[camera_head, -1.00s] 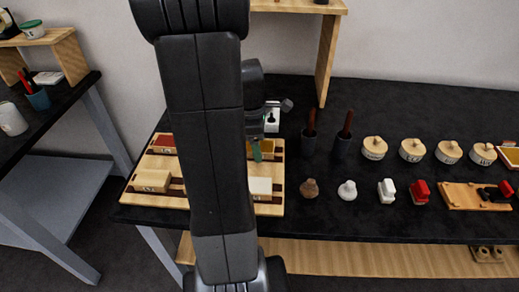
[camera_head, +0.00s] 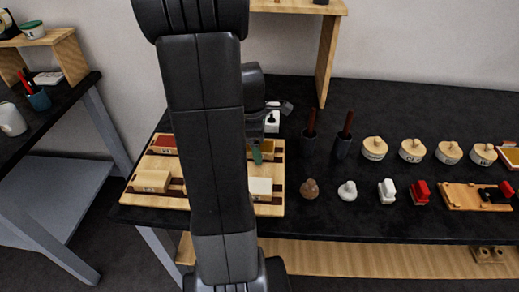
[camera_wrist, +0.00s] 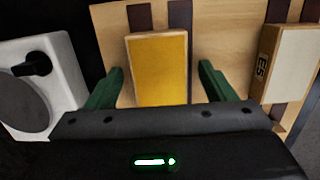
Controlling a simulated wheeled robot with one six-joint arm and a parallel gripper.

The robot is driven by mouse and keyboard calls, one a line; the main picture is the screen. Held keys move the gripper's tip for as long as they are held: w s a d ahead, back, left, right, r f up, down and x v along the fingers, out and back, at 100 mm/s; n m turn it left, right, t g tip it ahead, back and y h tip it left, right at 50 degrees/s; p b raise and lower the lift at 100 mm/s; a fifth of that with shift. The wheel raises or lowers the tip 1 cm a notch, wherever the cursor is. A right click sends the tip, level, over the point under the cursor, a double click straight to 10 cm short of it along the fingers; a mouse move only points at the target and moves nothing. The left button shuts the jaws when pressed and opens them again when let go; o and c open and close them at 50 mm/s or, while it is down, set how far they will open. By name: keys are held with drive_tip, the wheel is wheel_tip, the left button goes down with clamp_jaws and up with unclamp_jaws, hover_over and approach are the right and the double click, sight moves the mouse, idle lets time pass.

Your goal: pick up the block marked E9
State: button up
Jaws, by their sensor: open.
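A block with a yellow top and pale wooden sides (camera_wrist: 160,68) lies on the striped wooden board, between the two green fingers of my open gripper (camera_wrist: 162,80) in the wrist view. No mark shows on it from here. A pale-topped block (camera_wrist: 294,62) to the right has a side label that looks like E5, but I cannot read it surely. In the head view my arm hides the middle of the board (camera_head: 160,201). A red-topped block (camera_head: 165,141) and a pale block (camera_head: 151,181) with an unreadable label lie on its left; another pale-topped block (camera_head: 260,187) lies front right.
A white device with a dark knob (camera_wrist: 42,80) stands close left of the gripper in the wrist view. In the head view, dark cups with handles (camera_head: 309,142), lidded round pots (camera_head: 374,148) and small stamps (camera_head: 387,191) stand right of the board. A wooden shelf (camera_head: 326,60) stands behind.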

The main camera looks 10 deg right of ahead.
drive_tip(key=c, duration=1.1)
